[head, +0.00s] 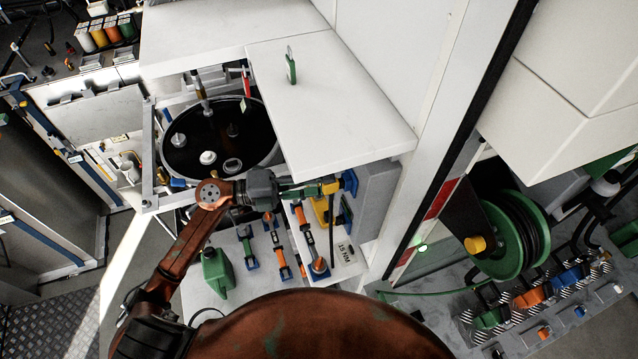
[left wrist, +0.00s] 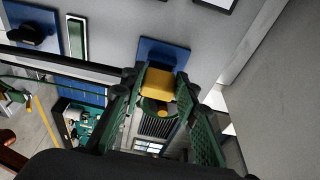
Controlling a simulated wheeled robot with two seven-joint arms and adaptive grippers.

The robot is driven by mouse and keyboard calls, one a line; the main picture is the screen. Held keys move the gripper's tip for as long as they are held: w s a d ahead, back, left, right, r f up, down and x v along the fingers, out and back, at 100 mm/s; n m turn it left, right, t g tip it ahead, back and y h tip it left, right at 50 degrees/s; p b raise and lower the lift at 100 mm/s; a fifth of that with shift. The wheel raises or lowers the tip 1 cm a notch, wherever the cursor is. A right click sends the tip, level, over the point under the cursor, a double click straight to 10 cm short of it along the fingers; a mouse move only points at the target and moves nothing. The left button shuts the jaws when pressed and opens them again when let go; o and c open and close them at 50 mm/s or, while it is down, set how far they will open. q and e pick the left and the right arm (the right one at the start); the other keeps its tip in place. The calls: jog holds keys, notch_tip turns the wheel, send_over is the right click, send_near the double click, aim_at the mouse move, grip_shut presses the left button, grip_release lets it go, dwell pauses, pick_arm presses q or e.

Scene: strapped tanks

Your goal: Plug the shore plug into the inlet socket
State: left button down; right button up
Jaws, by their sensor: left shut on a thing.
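My left gripper (head: 318,188) reaches right, under the edge of the white top. It is shut on a yellow block-shaped piece (head: 330,187), which looks like the shore plug. In the left wrist view the yellow plug (left wrist: 160,86) sits between the green fingers of the left gripper (left wrist: 158,108). Its far end meets or overlaps a blue plate (left wrist: 163,53) on a grey panel; I cannot tell whether it is seated. The blue plate also shows in the head view (head: 350,182), and may be the inlet socket. My right gripper is not in view.
A white top (head: 340,110) overhangs the gripper. A grey box (head: 377,200) stands just right. Below are a yellow part (head: 320,209), orange-and-blue tools (head: 279,257) and a green can (head: 217,272). A black round tank (head: 215,135) is behind; a green hose reel (head: 505,235) is far right.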

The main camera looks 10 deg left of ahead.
pick_arm(q)
jog(key=shift+w+d, duration=0.2)
jog(key=shift+d, duration=0.05)
jog(key=c, duration=1.4)
grip_release()
jog(key=shift+s+d+b+v, duration=0.1)
jog(key=shift+s+b+v, duration=0.1)
jog(key=shift+v, duration=0.8)
jog(key=shift+s+d+b+v, duration=0.15)
jog(key=shift+s+v, duration=0.1)
jog(key=shift+v, duration=0.7)
jog(key=shift+s+b+v, duration=0.15)
jog(key=shift+s+v, duration=0.05)
jog(key=shift+v, duration=0.8)
